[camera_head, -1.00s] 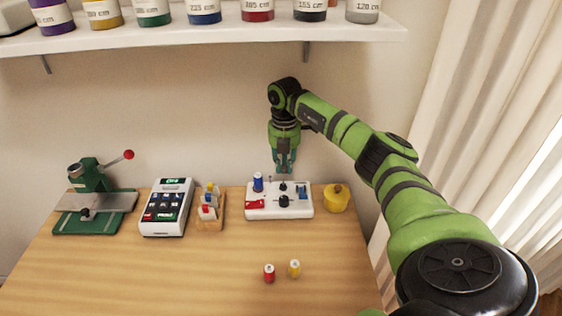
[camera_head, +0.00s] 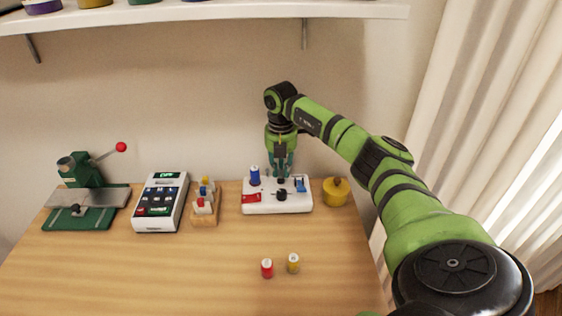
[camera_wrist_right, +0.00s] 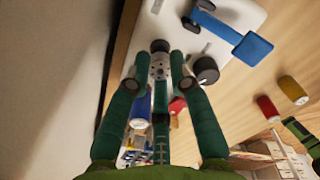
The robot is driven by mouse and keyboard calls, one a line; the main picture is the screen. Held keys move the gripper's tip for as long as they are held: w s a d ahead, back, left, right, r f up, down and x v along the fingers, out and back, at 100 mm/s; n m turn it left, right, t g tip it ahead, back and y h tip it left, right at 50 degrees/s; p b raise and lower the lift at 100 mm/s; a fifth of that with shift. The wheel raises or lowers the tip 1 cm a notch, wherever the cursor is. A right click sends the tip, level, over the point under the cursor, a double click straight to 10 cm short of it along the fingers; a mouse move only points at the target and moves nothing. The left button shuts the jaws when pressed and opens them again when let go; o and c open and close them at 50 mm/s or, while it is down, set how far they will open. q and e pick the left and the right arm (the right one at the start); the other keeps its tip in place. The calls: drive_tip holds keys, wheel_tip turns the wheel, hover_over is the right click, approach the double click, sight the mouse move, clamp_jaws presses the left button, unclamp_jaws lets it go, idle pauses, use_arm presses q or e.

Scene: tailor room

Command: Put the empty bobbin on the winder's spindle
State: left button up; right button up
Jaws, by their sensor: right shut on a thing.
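The white winder (camera_head: 262,209) stands at the back of the table, with a blue thread spool (camera_head: 254,176), a black knob (camera_head: 281,195) and a blue lever (camera_head: 300,185) on it. My right gripper (camera_head: 282,172) points down close above its back middle part. In the right wrist view its fingers (camera_wrist_right: 159,68) are shut on a small silvery bobbin with holes in its face (camera_wrist_right: 158,68). A round black part (camera_wrist_right: 160,45) of the winder shows just beyond the bobbin. The spindle is hidden, and I cannot tell whether the bobbin touches it. My left gripper is out of view.
A yellow round pot (camera_head: 336,193) stands right of the winder. To the left are a wooden spool rack (camera_head: 205,217), a white keypad device (camera_head: 160,203) and a green lever press (camera_head: 82,200). A shelf (camera_head: 200,15) hangs above.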

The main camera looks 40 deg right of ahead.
sight(281, 173)
drive_tip(key=shift+p, duration=0.5)
idle(1.0)
drive_tip(key=shift+r+p, duration=0.8)
idle(1.1)
drive_tip(key=shift+r+p, duration=0.2)
drive_tip(key=shift+p, duration=0.2)
drive_tip(key=shift+r+p, duration=0.6)
idle(0.5)
idle(0.3)
